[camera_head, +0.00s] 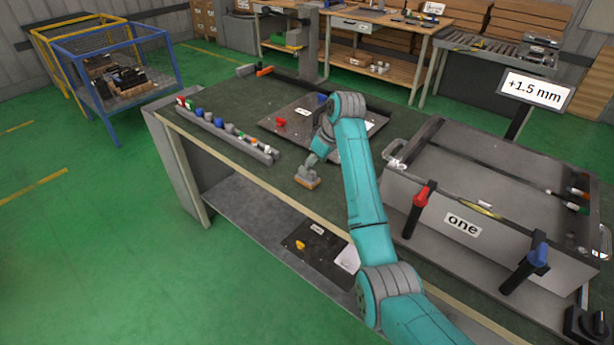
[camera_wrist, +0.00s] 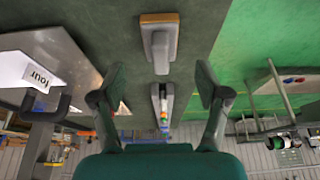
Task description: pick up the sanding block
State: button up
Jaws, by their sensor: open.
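The sanding block (camera_head: 307,182) has a grey handle on an orange-brown base. It sits on the dark green bench top near the front edge. It also shows in the wrist view (camera_wrist: 159,42), upper centre, ahead of the fingertips and in line with the gap between them. My gripper (camera_wrist: 161,82) is open and empty, one finger on each side of that gap. In the head view my gripper is small and partly hidden by my arm, close to the block; contact cannot be told there.
A narrow rack (camera_head: 222,130) with several small coloured parts lies left of the block. A dark plate (camera_head: 283,128) labelled "four" lies behind it. A large grey box (camera_head: 480,243) labelled "one" with red and blue handles stands right. Bare bench top surrounds the block.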

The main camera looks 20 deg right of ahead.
jog(key=shift+x, duration=2.9)
jog(key=shift+w+a+r, duration=0.1)
jog(key=shift+c, duration=0.2)
jog(key=c, duration=1.3)
jog(key=shift+o, duration=0.2)
notch_tip(320, 180, up, 10)
jog(key=shift+r, duration=0.1)
